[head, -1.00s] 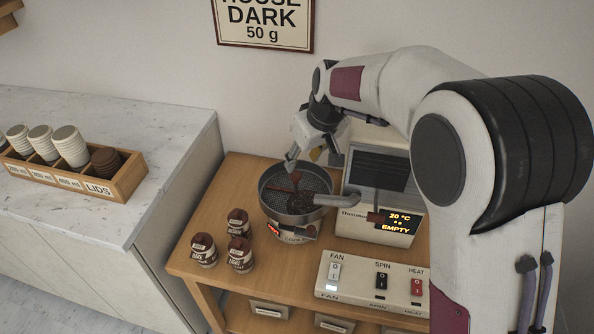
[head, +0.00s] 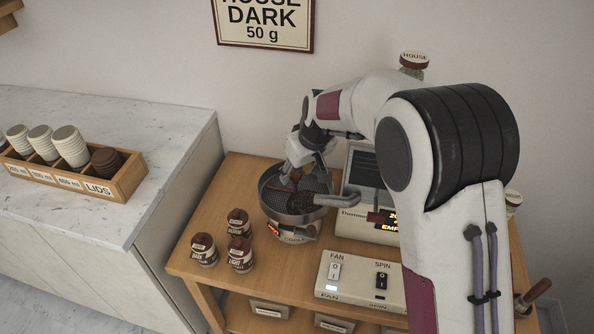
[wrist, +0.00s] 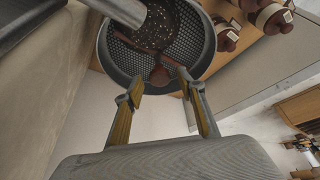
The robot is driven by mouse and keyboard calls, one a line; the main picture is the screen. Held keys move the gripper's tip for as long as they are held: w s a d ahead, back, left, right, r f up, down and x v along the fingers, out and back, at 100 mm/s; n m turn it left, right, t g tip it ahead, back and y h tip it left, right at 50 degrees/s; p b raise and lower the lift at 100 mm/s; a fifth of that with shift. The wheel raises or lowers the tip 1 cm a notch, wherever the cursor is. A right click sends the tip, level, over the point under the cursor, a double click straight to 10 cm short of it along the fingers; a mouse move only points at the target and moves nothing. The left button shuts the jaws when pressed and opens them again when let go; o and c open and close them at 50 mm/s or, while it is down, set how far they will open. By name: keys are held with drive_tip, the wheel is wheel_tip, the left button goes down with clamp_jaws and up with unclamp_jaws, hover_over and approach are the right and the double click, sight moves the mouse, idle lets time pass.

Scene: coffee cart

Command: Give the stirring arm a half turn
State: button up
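The round perforated cooling tray (head: 300,215) stands on the wooden cart, with dark beans in its right half. Its reddish-brown stirring arm (head: 283,189) lies across the inside, partly hidden by my gripper (head: 296,178), which is low over the tray's back left. In the wrist view, the stirring arm (wrist: 182,71) runs from the tray's middle toward one fingertip, and its knobbed end (wrist: 159,76) shows between the fingertips. My gripper (wrist: 163,88) is open, its two fingers well apart. I cannot tell whether a finger touches the arm.
A grey spout (head: 338,199) reaches over the tray from the roaster (head: 362,170). The switch box (head: 345,274) stands in front. Several brown-capped jars (head: 239,255) stand at the front left. The cup box (head: 128,178) is on the marble counter.

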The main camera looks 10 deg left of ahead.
clamp_jaws()
drive_tip(key=shift+s+m+h, duration=0.1)
drive_tip(key=shift+m+h, duration=0.3)
drive_tip(key=shift+m, duration=0.8)
drive_tip(key=shift+t, duration=0.3)
drive_tip(key=shift+a+f+m+t+h, duration=0.15)
drive_tip(key=shift+m+h, duration=0.3)
drive_tip(key=shift+m, duration=0.7)
drive_tip(key=shift+r+m+t+h, duration=0.15)
drive_tip(key=shift+m+h, duration=0.3)
drive_tip(key=shift+m, duration=0.7)
drive_tip(key=shift+a+f+m+h, duration=0.15)
drive_tip(key=shift+m+h, duration=0.4)
drive_tip(key=shift+m, duration=1)
drive_tip(key=shift+a+r+m+h, duration=0.1)
drive_tip(key=shift+m+h, duration=0.45)
drive_tip(key=shift+m, duration=1)
drive_tip(key=shift+f+m, duration=0.1)
drive_tip(key=shift+m, duration=0.2)
drive_tip(key=shift+s, duration=0.1)
